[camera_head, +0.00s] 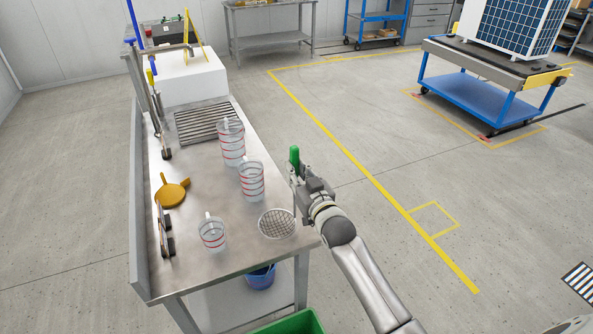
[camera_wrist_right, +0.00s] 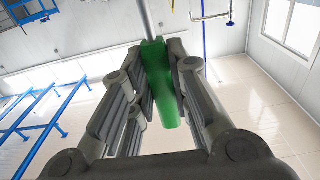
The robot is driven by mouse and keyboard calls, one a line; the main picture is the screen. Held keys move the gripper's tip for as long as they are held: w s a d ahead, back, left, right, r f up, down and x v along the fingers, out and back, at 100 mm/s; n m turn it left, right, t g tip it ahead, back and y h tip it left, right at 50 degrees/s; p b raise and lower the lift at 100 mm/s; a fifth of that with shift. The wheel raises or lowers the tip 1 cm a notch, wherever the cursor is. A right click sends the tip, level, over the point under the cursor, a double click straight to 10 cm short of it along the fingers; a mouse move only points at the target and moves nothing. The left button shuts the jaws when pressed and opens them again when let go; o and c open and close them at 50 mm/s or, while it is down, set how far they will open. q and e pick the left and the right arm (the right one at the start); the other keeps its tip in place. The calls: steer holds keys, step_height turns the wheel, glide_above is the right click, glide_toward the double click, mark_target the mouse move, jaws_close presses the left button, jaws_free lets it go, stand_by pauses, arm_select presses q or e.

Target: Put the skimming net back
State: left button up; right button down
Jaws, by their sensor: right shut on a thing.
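The skimming net has a round mesh hoop (camera_head: 277,223), a thin metal rod and a green handle (camera_head: 294,157). My right gripper (camera_head: 299,178) is shut on the green handle, beside the right edge of the steel table (camera_head: 190,262). The hoop is below the gripper, over the table's near right corner; I cannot tell whether it touches the top. In the right wrist view the green handle (camera_wrist_right: 160,85) sits between the two fingers of my right gripper (camera_wrist_right: 160,80), with the rod leading away at the top. My left gripper is not in view.
Clear red-striped beakers (camera_head: 231,143) (camera_head: 251,182) and a smaller jug (camera_head: 212,233) stand on the table. A yellow pan-like piece (camera_head: 172,190) lies left of them. Dark tools line the left edge. A green bin (camera_head: 292,324) and a blue bucket (camera_head: 261,277) are below. The floor to the right is open.

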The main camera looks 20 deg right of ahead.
steer(key=c, duration=1.4)
jaws_free()
steer(key=shift+f, duration=0.1)
steer(key=shift+o, duration=0.2)
steer(key=s+b, duration=0.1)
steer(key=s, duration=1.1)
steer(key=shift+d, duration=0.2)
